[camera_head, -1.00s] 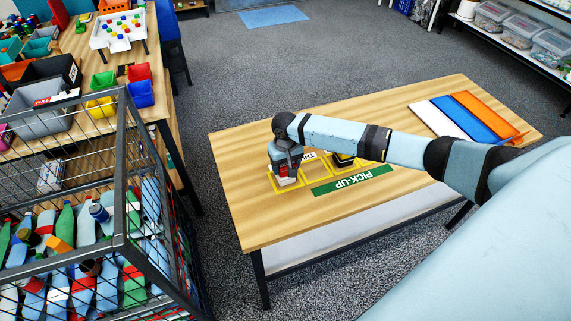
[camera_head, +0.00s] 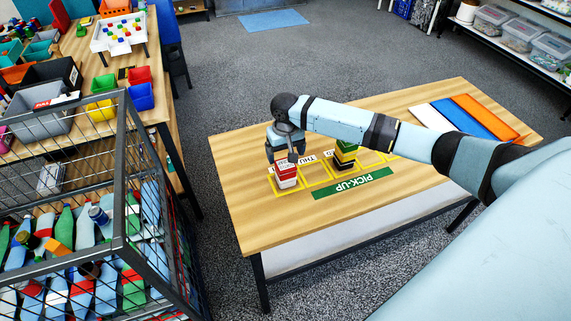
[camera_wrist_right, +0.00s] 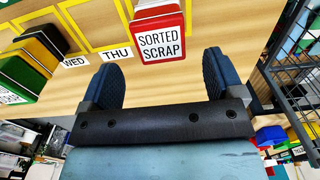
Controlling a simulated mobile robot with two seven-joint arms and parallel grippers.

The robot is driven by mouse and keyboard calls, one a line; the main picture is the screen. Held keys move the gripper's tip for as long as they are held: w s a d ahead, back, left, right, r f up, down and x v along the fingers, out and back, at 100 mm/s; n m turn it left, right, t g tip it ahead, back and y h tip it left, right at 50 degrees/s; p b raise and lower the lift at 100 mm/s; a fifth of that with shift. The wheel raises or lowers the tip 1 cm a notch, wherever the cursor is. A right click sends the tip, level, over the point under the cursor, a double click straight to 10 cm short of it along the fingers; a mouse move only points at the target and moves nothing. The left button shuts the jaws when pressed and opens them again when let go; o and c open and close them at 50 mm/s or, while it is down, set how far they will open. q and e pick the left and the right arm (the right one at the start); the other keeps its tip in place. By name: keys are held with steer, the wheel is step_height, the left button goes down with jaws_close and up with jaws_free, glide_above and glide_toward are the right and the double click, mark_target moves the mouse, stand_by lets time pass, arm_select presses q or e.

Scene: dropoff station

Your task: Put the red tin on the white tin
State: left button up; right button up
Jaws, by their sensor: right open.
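The red tin (camera_head: 286,168) sits on top of the white tin (camera_head: 287,183) in a yellow-outlined square at the left end of the pick-up table. The stack looks upright. My right gripper (camera_head: 284,158) is open just above and behind the red tin, with nothing between its fingers. In the right wrist view, the red tin (camera_wrist_right: 172,22) with its "SORTED SCRAP" label lies beyond the open fingers (camera_wrist_right: 160,62), apart from them. The white tin is mostly hidden there. My left gripper is out of view.
Another stack of tins, green, yellow and black (camera_head: 345,156), stands to the right in the yellow grid. A green PICK-UP sign (camera_head: 352,184) lies in front. White, blue and orange panels (camera_head: 468,117) lie at the table's right end. A wire cage of bottles (camera_head: 122,200) stands left.

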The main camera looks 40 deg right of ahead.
mark_target(285, 164)
step_height(285, 164, up, 5)
steer(key=s+a+f+n+t+y, duration=0.1)
steer(key=s+a+f+t, duration=0.1)
steer(key=a, duration=0.4)
steer(key=s+a+f+n+t+y, duration=0.2)
steer(key=s+a+f, duration=0.3)
steer(key=s+a, duration=0.1)
steer(key=s+a+f+n+t+y, duration=0.1)
steer(key=s+a+f, duration=0.2)
steer(key=a, duration=0.3)
steer(key=shift+s+a+f+t+y, duration=0.4)
steer(key=s+d+f+t, duration=0.1)
steer(key=s+f+t, duration=0.1)
steer(key=s, duration=0.5)
steer(key=s+f+n+t+h, duration=0.1)
steer(key=s+f+t, duration=0.1)
steer(key=s, duration=0.6)
steer(key=shift+d+f+n+t+h, duration=0.3)
steer(key=shift+d+f+t, duration=0.1)
steer(key=shift+t, duration=0.2)
steer(key=shift+s, duration=0.1)
